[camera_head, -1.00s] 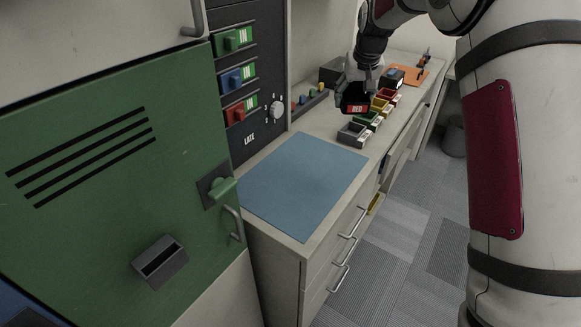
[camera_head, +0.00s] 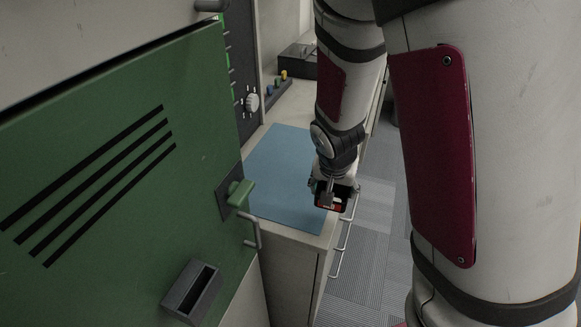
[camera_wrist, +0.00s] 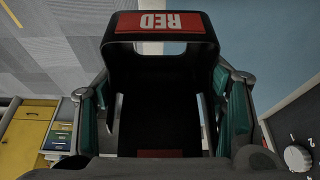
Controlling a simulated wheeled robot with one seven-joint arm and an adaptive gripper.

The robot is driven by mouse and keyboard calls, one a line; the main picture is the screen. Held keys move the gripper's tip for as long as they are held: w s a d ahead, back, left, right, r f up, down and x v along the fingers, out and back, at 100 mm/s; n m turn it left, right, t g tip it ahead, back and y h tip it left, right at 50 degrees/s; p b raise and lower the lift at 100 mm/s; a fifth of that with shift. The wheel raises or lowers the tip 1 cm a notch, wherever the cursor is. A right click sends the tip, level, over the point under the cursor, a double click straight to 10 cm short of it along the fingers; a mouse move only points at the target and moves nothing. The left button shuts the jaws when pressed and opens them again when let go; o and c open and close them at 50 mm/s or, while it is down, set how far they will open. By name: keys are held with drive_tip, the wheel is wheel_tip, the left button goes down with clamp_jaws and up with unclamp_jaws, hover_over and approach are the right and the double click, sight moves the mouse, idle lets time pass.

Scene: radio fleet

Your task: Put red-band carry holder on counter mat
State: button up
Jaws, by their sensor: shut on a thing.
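The red-band carry holder is black with a red label reading RED. In the wrist view the holder (camera_wrist: 160,75) fills the middle, with my gripper (camera_wrist: 165,100) shut on it, one finger on each side. In the head view my gripper (camera_head: 331,188) holds the holder (camera_head: 345,198) at the right front edge of the blue counter mat (camera_head: 275,165). Whether the holder is above the mat or just beyond its edge is hard to tell. The mat is bare where it shows; my arm hides part of its right side. A blue strip of the mat (camera_wrist: 300,110) shows at the right of the wrist view.
A green cabinet door (camera_head: 110,170) with a handle stands close on the left. A dark panel with a knob (camera_head: 252,102) is behind the mat. A dark box (camera_head: 298,62) stands at the counter's back. Drawers with handles (camera_head: 338,262) face the carpeted floor.

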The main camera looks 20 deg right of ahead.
drive_tip(key=shift+s+f, duration=0.3)
drive_tip(key=shift+s, duration=0.35)
drive_tip(key=b, duration=0.2)
hover_over(309, 173)
drive_tip(key=s, duration=0.1)
drive_tip(key=shift+a+f, duration=0.35)
drive_tip(key=shift+f, duration=0.4)
drive_tip(key=shift+f+p, duration=0.55)
drive_tip(key=shift+f, duration=1.2)
drive_tip(key=shift+f, duration=0.2)
drive_tip(key=o, duration=1.1)
drive_tip(key=shift+o, duration=0.5)
